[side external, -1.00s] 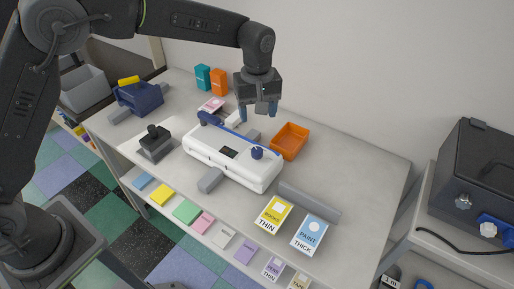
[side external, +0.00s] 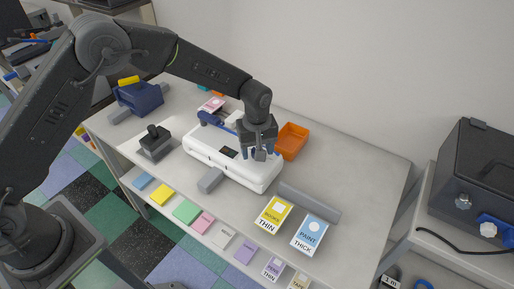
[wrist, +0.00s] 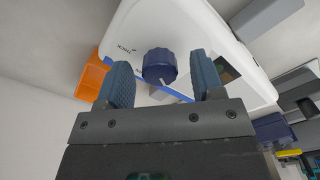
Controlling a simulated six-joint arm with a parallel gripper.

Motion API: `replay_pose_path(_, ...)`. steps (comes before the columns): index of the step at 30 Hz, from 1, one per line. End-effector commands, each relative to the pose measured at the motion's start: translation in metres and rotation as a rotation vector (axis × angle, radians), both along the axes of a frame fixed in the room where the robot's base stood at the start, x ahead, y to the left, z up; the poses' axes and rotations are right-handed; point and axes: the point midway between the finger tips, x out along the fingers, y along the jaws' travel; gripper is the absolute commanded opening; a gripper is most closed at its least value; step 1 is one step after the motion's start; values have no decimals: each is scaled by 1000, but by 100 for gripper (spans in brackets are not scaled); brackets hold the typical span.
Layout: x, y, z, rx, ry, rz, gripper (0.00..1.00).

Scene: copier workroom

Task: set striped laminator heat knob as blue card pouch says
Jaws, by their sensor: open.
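The white laminator (side external: 207,152) with a blue stripe stands on the table, and the wrist view shows its white top (wrist: 205,28). Its dark blue heat knob (wrist: 159,62) has a pale pointer mark at its lower edge in the wrist view. Small print beside the knob appears to read THICK. The blue card pouch (side external: 310,235) lies at the table's front right and reads PAINT, THICK. My gripper (side external: 260,154) is open above the laminator's right end. In the wrist view its fingers stand on either side of the knob, apart from it. The side view mostly hides the knob.
A yellow card (side external: 272,215) reading BOOKS, THIN lies left of the blue one. A grey bar (side external: 309,202) lies behind the cards. An orange bin (side external: 292,140) is close behind the laminator. A black-handled device (side external: 155,143) stands left. The table's right part is clear.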

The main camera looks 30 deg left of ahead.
Motion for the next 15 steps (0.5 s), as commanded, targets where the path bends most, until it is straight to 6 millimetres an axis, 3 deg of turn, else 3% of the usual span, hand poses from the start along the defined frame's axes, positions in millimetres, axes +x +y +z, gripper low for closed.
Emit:
replay_pose_path(4, 0, 0, 0, 0, 0, 0, 60)
replay_pose_path(15, 0, 0, 0, 0, 0, 0, 25)
